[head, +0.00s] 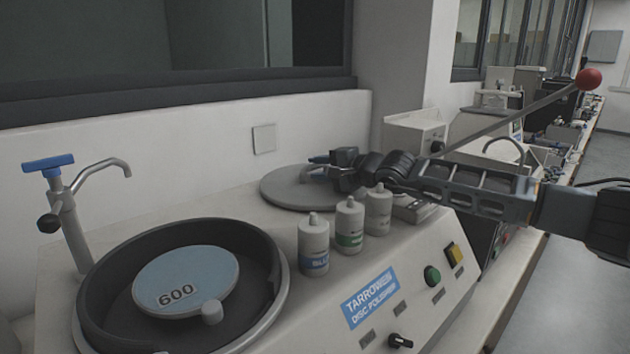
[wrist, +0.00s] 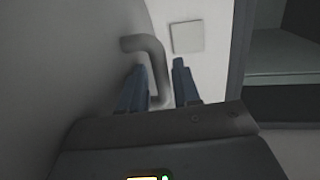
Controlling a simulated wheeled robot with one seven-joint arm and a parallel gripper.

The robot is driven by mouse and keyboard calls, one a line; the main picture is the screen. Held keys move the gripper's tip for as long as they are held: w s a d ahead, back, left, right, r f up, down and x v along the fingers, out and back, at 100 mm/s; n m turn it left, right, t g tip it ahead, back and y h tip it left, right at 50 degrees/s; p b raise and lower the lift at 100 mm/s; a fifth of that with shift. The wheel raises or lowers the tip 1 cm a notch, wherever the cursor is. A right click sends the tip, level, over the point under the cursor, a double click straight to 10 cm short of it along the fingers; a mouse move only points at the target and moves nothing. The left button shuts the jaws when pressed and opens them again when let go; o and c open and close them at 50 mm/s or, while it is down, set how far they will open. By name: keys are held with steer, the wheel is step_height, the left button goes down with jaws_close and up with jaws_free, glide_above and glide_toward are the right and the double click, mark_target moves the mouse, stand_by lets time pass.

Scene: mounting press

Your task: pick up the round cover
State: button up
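The round cover (head: 284,192) is a flat grey disc lying on the polisher's top, behind the bottles. Its bent bar handle (wrist: 152,62) shows in the wrist view, and the cover's pale face fills the left of that view. My gripper (head: 322,167) is over the cover at its handle, reaching in from the right. In the wrist view my gripper (wrist: 160,88) has its two blue fingers apart, with the lower part of the handle between them, nearer the left finger. A gap shows on the right side. My gripper hides part of the cover in the head view.
Several white bottles (head: 349,228) stand just in front of the cover. The open polishing bowl (head: 90,290) with a blue 600 disc (head: 190,272) is at front left, beside a tap (head: 65,215). A red-knobbed lever (head: 588,79) rises behind my arm. A wall is close behind.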

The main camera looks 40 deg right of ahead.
jaws_close()
steer(key=shift+r, duration=0.2)
stand_by(0.5)
